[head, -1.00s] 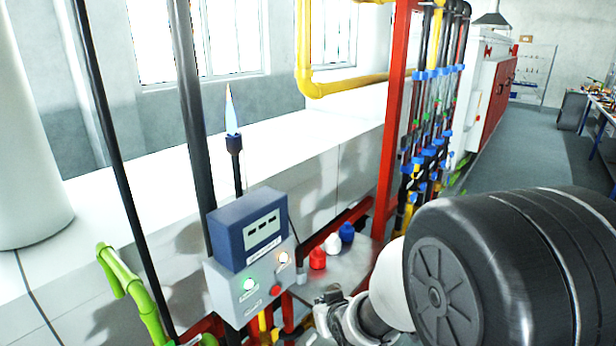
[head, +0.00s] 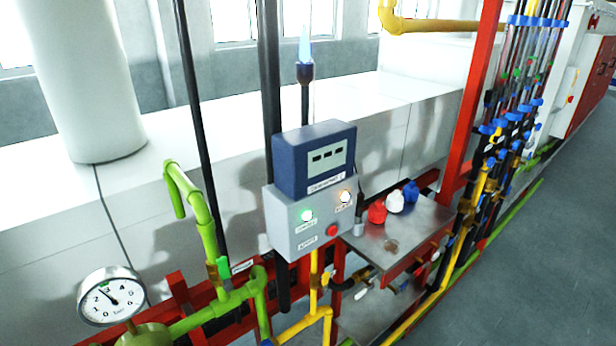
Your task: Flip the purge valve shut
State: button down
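Which valve is the purge valve, I cannot tell for certain. A green valve lever (head: 224,267) stands on the green pipe (head: 205,235) left of the control box, with a small white tag (head: 243,267) beside it; the tag's text is too small to read. The lever looks upright, roughly along the pipe. A yellow pipe (head: 314,262) below the control box has a brass-coloured valve (head: 325,279) on it. My gripper is not in view.
A grey control box (head: 290,240) with a blue display unit (head: 300,165) hangs on a dark post. A pressure gauge (head: 110,297) is at lower left. A metal shelf (head: 425,215) holds red, white and blue items. Open floor (head: 530,260) lies right.

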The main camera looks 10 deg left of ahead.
aim_at(222, 263)
jog(key=u, duration=1.45)
